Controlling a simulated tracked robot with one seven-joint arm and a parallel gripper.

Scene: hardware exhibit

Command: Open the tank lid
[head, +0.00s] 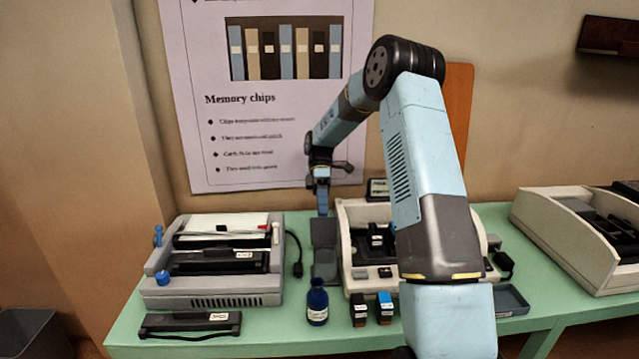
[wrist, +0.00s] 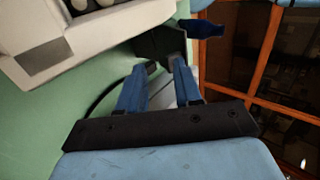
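A dark grey box-like tank (head: 325,262) stands at the left side of the cream printer (head: 357,255), in the middle of the head view. Its top part, which looks like the lid (head: 324,232), lies just below my gripper (head: 322,207). Whether the lid is raised at all I cannot tell. In the wrist view, the two blue fingers of my gripper (wrist: 165,65) are apart with nothing clearly between them. The dark tank (wrist: 160,42) is just beyond the fingertips. Whether they touch it I cannot tell.
A blue bottle (head: 317,303) stands in front of the tank; it also shows in the wrist view (wrist: 203,28). Two small cartridges (head: 371,309) stand beside it. A grey machine (head: 213,285) is at left, with a black cable (head: 297,255) between. A poster hangs behind.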

